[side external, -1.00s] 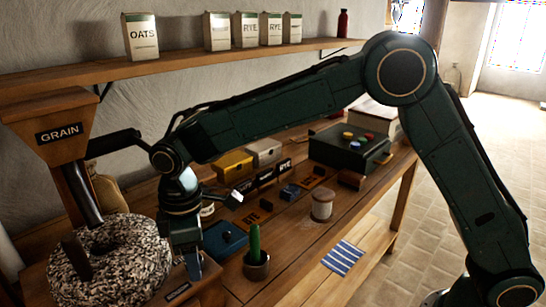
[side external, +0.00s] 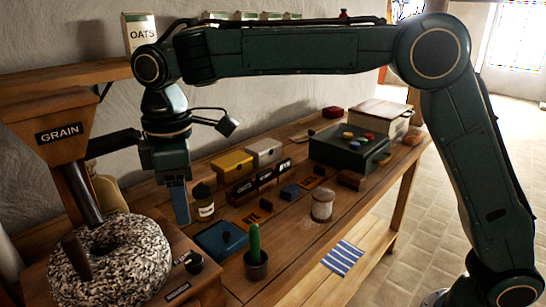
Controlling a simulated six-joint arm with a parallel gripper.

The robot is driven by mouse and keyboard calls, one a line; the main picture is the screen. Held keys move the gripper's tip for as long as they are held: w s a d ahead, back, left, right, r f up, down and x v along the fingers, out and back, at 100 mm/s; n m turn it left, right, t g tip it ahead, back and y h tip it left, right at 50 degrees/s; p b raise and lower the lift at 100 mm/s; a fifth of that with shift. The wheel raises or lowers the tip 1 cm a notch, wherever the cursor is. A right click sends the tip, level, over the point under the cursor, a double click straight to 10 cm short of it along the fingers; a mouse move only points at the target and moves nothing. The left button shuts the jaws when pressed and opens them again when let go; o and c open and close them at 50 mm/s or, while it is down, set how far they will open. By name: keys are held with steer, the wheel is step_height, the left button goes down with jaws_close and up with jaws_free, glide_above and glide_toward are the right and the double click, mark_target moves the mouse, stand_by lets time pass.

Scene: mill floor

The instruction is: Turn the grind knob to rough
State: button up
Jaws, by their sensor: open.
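A small black knob (side external: 195,263) sits on the wooden mill base, right of the speckled round millstone (side external: 135,240). I take it to be the grind knob. One dark label plate (side external: 177,292) lies in front of it and another (side external: 182,257) just behind it; their lettering is too small to read. I cannot tell which way the knob points. My gripper (side external: 180,222) hangs pointing down above and a little behind the knob, apart from it. It is open and holds nothing; its fingers overlap from this side.
The GRAIN hopper (side external: 58,130) stands at left above the millstone. The shelf (side external: 70,75) with packets runs along the wall.

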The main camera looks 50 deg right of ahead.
mark_target(193, 259)
steer(key=shift+r, duration=0.5)
steer(key=n, duration=1.4)
steer(key=shift+f+n, duration=0.1)
steer(key=shift+n, duration=0.3)
steer(key=shift+f, duration=0.15)
step_height(193, 259, down, 14)
steer(key=shift+r, duration=0.25)
stand_by(0.4)
